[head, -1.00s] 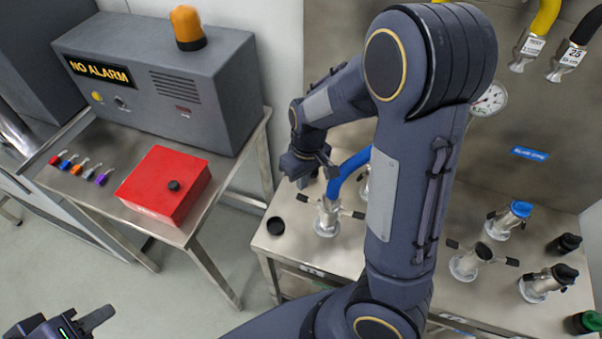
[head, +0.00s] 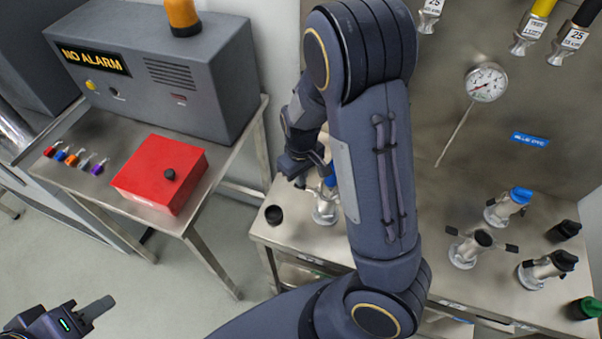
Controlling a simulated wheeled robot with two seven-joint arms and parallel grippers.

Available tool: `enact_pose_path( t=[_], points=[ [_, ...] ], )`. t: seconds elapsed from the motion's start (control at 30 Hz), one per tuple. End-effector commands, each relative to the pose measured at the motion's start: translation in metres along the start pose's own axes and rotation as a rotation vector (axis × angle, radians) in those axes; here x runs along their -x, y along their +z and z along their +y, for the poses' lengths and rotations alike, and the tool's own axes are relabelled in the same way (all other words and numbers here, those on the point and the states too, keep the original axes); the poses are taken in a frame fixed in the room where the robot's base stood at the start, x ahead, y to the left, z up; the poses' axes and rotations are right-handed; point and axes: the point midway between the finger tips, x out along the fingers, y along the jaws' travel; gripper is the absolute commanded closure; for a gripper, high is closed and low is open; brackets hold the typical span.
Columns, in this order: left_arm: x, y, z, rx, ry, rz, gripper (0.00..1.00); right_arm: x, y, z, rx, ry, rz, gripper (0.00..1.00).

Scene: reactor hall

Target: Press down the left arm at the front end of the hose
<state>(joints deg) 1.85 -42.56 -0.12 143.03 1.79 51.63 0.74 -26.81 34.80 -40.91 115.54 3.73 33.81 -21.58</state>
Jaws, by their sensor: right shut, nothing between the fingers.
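The blue hose (head: 330,179) is mostly hidden behind my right arm in the head view; only a short piece shows. Its front end is a silvery metal coupling (head: 325,208) on the steel bench. My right gripper (head: 305,178) is shut and empty, close above the coupling on its left side. The coupling's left arm is hard to tell apart from the dark fingers, so I cannot tell whether they touch. The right arm of the coupling is hidden by my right arm. My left gripper (head: 88,312) is at the bottom left, far from the hose, its opening unclear.
Several capped metal fittings (head: 468,248) and dark caps stand on the right of the bench (head: 290,236). A gauge (head: 486,83) is on the back panel. On the left, a side table holds a red box (head: 162,173) and a grey alarm box (head: 160,75).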

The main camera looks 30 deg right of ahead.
Motion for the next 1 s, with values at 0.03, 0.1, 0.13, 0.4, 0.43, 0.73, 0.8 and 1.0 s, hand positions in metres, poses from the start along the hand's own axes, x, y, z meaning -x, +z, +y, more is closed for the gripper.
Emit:
enact_pose_path(
  t=[0.03, 0.1, 0.13, 0.4, 0.43, 0.73, 0.8, 1.0],
  points=[
    [-0.005, 0.003, -0.002, 0.0, 0.0, 0.0, 0.64, -0.007, 0.0, 0.0, 0.0, 0.0, -0.001, 1.0],
    [-0.009, 0.005, -0.004, 0.0, 0.0, 0.0, 0.64, -0.012, 0.0, 0.0, 0.0, -0.001, 0.0, 1.0],
    [-0.011, 0.005, -0.005, 0.0, 0.0, 0.0, 0.64, -0.014, 0.0, 0.0, 0.0, -0.001, -0.001, 1.0],
    [-0.025, 0.013, -0.011, 0.0, 0.0, 0.0, 0.64, -0.033, -0.001, -0.001, 0.001, 0.0, -0.002, 1.0],
    [-0.027, 0.014, -0.012, 0.0, 0.0, 0.0, 0.64, -0.035, -0.001, -0.001, 0.001, 0.0, -0.001, 1.0],
    [-0.041, 0.021, -0.019, 0.0, 0.0, 0.0, 0.64, -0.055, 0.002, 0.0, 0.0, -0.002, -0.002, 1.0],
    [-0.044, 0.022, -0.02, 0.0, 0.0, 0.0, 0.64, -0.06, 0.004, 0.002, -0.001, -0.002, -0.002, 1.0],
    [-0.044, 0.022, -0.02, 0.0, 0.0, 0.0, 0.64, -0.061, 0.006, 0.003, 0.0, -0.001, -0.001, 1.0]
  ],
)
